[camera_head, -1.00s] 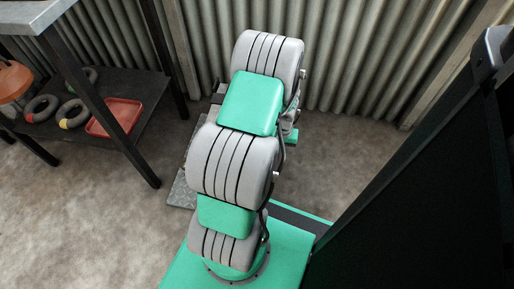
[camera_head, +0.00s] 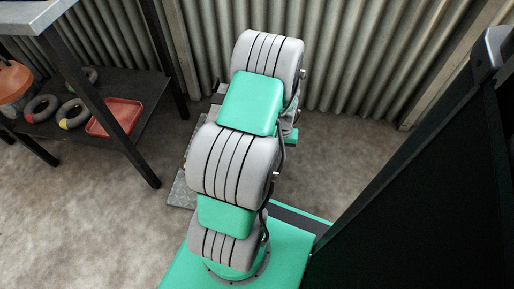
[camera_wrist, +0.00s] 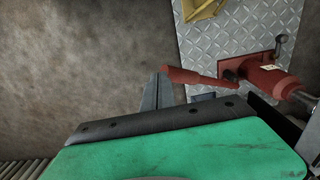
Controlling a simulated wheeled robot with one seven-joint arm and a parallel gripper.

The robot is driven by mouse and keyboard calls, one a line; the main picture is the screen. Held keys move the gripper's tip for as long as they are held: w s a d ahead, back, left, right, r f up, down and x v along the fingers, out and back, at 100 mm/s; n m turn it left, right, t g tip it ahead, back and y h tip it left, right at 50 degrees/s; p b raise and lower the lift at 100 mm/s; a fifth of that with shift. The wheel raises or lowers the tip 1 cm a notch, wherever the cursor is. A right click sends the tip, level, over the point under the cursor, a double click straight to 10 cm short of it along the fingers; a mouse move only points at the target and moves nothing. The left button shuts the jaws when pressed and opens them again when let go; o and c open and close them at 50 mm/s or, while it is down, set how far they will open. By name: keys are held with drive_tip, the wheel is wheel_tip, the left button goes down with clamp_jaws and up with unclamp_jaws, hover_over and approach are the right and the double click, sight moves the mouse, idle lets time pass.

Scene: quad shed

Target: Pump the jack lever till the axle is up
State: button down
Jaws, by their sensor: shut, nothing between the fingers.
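The red jack (camera_wrist: 268,82) lies on a grey diamond-plate sheet (camera_wrist: 235,40) at the right of the wrist view. Its red lever (camera_wrist: 195,77) sticks out to the left past the sheet's edge. My gripper (camera_wrist: 160,92) is shut and empty, its grey fingers close by the lever's outer end. I cannot tell whether they touch it. My green gripper body fills the bottom of the wrist view and hides what lies below. In the head view my arm hides the jack and lever; only part of the sheet (camera_head: 183,188) shows. The axle cannot be made out clearly.
A yellow object (camera_wrist: 203,9) sits on the sheet at the top of the wrist view. A dark workbench (camera_head: 138,140) stands at the left, with a red tray (camera_head: 115,117) and rings on its shelf. A corrugated wall (camera_head: 350,60) closes the back. Bare floor (camera_head: 85,220) lies at left.

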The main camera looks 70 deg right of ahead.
drive_tip(key=shift+f+b, duration=1.95)
drive_tip(key=shift+f, duration=1)
wheel_tip(320, 180, down, 3)
drive_tip(key=shift+f, duration=0.1)
wheel_tip(320, 180, up, 9)
drive_tip(key=p, duration=0.8)
